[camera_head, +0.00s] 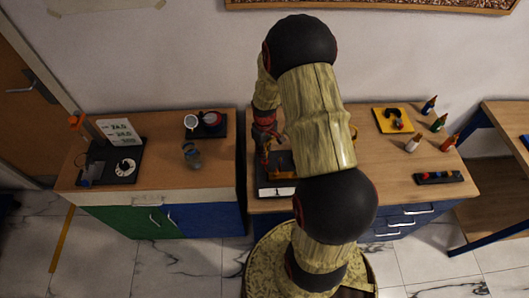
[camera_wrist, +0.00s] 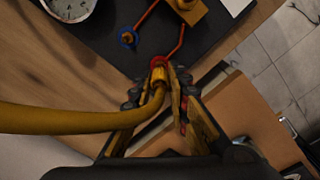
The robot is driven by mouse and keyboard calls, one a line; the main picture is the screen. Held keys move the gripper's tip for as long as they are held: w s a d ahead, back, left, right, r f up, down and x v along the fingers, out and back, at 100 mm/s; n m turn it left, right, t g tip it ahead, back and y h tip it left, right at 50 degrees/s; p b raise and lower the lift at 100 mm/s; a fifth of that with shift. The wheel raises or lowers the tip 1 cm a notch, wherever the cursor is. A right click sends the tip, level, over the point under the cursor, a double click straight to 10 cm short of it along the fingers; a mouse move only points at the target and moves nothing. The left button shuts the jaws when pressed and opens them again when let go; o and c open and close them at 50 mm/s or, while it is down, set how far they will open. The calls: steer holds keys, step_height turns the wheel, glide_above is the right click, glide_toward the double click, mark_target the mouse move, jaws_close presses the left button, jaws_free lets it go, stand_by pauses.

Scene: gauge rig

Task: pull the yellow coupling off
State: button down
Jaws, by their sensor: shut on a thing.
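A yellow coupling (camera_wrist: 158,76) with a thick yellow hose (camera_wrist: 70,120) shows in the middle of the wrist view. Its end is against a red-ringed port (camera_wrist: 158,62) at the end of a red pipe; I cannot tell whether there is a gap. My gripper (camera_wrist: 157,92) is shut on the coupling, with a finger on each side. In the head view my arm hides most of the gripper and the coupling. The dark rig base (camera_head: 275,191) shows beside my arm on the middle bench.
A blue-ringed port (camera_wrist: 128,38) and a white dial gauge (camera_wrist: 70,6) are near the coupling. A yellow tray (camera_head: 381,122), several small bottles (camera_head: 438,122) and a dark rack (camera_head: 438,177) stand to the right on the bench. The left bench (camera_head: 150,180) holds other instruments.

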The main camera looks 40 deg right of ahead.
steer(key=shift+r+p, duration=0.75)
steer(key=shift+r, duration=0.55)
